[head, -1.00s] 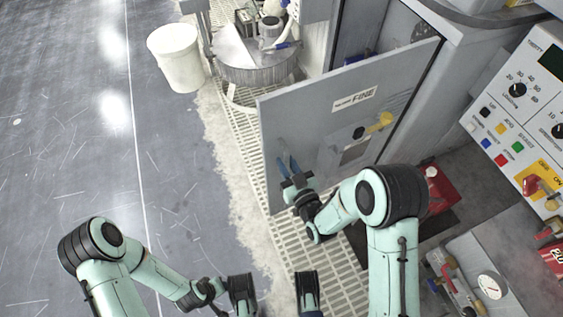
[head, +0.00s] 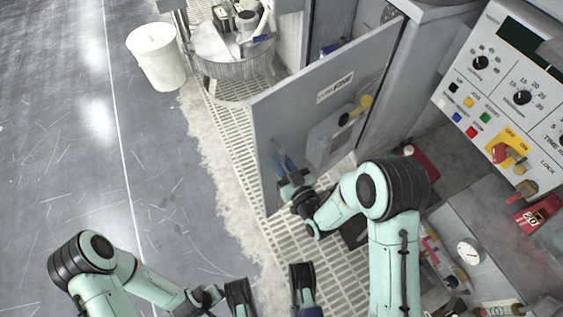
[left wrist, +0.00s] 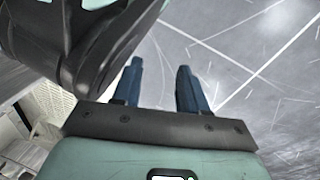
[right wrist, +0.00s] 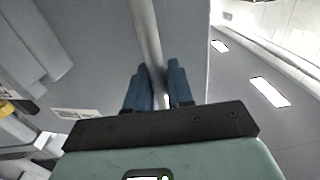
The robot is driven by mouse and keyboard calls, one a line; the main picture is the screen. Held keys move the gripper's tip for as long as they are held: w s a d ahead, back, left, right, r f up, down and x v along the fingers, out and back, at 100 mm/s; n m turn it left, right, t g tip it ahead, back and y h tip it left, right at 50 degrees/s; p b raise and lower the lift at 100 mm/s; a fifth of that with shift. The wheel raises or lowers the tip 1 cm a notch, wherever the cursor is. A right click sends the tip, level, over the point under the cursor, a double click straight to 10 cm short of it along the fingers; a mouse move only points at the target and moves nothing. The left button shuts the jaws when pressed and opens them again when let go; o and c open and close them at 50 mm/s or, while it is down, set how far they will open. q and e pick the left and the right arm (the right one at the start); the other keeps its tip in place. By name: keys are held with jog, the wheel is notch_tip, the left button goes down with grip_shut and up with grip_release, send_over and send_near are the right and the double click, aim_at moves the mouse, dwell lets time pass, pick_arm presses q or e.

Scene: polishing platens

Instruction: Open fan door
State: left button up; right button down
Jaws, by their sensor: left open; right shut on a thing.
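A white bin (head: 158,58) and a round metal machine (head: 232,72) stand at the back. A control panel (head: 515,85) with knobs and a red key is at the right. Pale grating (head: 235,140) lies under the door. The grey floor at left is clear.

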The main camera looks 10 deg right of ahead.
jog(key=c, duration=1.2)
grip_release()
jog(key=shift+s, duration=0.1)
pick_arm(q)
notch_tip(320, 180, up, 7)
jog(key=w+d+t+p, duration=0.1)
jog(key=w+d+p, duration=0.1)
jog(key=p, duration=0.2)
jog(key=shift+w+f+h, duration=0.15)
jog(key=shift+w+h, duration=0.15)
jog(key=shift+w, duration=0.1)
pick_arm(e)
jog(key=v, duration=1.3)
jog(key=shift+s, duration=0.15)
pick_arm(q)
jog(key=shift+d, duration=0.1)
